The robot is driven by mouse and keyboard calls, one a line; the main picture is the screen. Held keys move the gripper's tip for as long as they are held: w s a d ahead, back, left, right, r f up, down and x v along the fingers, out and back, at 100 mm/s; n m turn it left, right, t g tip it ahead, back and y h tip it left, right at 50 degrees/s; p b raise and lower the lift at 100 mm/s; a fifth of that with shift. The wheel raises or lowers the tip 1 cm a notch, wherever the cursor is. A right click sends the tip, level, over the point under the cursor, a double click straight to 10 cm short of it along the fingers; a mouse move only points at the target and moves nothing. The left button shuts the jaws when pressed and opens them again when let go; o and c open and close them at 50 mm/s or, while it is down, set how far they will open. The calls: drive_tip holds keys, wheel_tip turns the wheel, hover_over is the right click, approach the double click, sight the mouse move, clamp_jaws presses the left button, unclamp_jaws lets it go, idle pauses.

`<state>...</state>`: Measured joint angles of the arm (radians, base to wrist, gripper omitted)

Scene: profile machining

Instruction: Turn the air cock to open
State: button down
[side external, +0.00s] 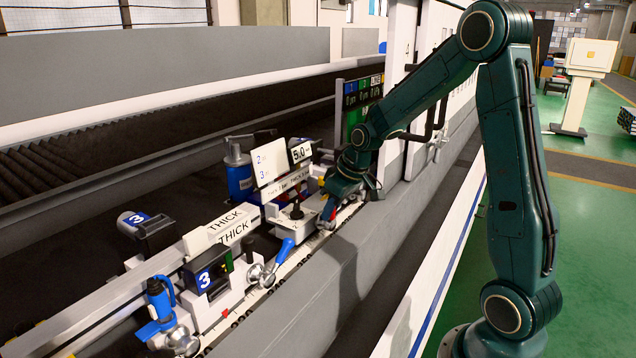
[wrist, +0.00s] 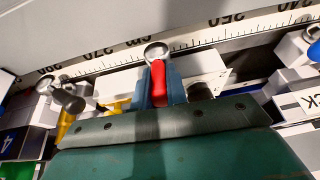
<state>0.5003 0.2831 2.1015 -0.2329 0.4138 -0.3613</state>
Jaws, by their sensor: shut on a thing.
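The air cock's red lever (wrist: 158,82) shows in the wrist view. A round silver end (wrist: 157,50) sits at its top, close to the ruler strip. My gripper (wrist: 159,72) has its blue-grey fingers on both sides of the red lever and is shut on it. In the side view my gripper (side external: 329,208) reaches down to the machine's rail, right of the white clamp block with the black knob. The lever is mostly hidden there by my wrist. The cock's body is hidden behind the fingers.
A blue-handled lever (side external: 286,249) and a box marked 3 (side external: 209,277) stand along the rail at front left. The ruler strip (wrist: 200,45) runs along the rail. A silver-ended lever (wrist: 62,92) lies to the left.

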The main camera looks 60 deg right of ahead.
drive_tip(key=shift+a, duration=0.2)
drive_tip(key=shift+a+f+n+h, duration=0.15)
drive_tip(key=shift+a+h, duration=0.25)
drive_tip(key=shift+h, duration=0.6)
drive_tip(key=shift+a+n+h, duration=0.25)
drive_tip(key=shift+a+h, duration=0.15)
drive_tip(key=shift+h, duration=0.6)
drive_tip(key=shift+a+f+n+h, duration=0.15)
drive_tip(key=shift+a+h, duration=0.05)
drive_tip(key=shift+h, duration=0.5)
drive_tip(key=shift+a+f+n+h, duration=0.1)
drive_tip(key=shift+a+n+h, duration=0.1)
drive_tip(key=shift+h, duration=0.5)
drive_tip(key=c, duration=1.4)
unclamp_jaws()
drive_tip(key=v, duration=1.3)
drive_tip(key=shift+s+a, duration=0.2)
drive_tip(key=shift+a, duration=0.2)
